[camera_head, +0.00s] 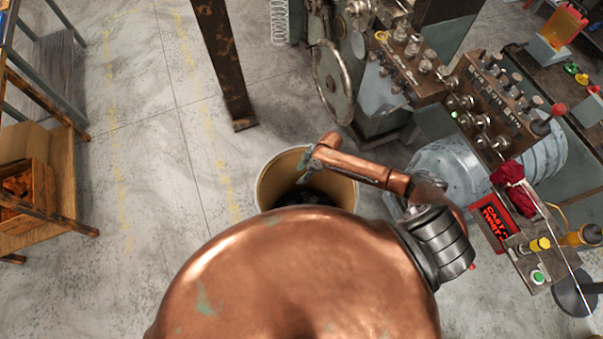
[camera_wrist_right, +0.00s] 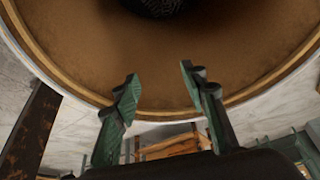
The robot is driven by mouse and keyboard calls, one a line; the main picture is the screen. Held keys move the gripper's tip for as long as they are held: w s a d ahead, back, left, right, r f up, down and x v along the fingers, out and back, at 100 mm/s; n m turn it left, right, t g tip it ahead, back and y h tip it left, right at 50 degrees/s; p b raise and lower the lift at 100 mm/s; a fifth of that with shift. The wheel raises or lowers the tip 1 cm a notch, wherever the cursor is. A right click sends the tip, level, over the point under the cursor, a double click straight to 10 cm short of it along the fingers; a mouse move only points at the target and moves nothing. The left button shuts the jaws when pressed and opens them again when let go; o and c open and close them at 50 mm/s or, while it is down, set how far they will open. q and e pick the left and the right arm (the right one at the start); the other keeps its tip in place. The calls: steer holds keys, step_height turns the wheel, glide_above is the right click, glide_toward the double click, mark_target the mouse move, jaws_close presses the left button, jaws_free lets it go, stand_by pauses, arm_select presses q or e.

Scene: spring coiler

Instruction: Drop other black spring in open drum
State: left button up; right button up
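The open drum (camera_head: 264,187) stands on the floor in the middle of the head view, partly hidden by my copper body. Black material (camera_head: 305,197) lies inside it; I cannot make out single springs there. My right gripper (camera_head: 306,164) is over the drum's opening. In the right wrist view the gripper (camera_wrist_right: 158,84) is open, its green fingers apart with nothing between them. The drum's brown inner wall (camera_wrist_right: 160,55) fills the top of that view, with a dark, finely ridged black thing (camera_wrist_right: 160,7) at the top edge. My left gripper is not in view.
A coiling machine with a handwheel (camera_head: 331,82) and knobbed control panels (camera_head: 490,95) stands to the right. A blue-grey plastic drum (camera_head: 450,168) lies beneath the panels. A rusty post (camera_head: 225,65) stands behind. A shelf with a wooden crate (camera_head: 38,177) is left; the floor between is clear.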

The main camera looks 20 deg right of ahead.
steer(key=v, duration=1.2)
stand_by(0.6)
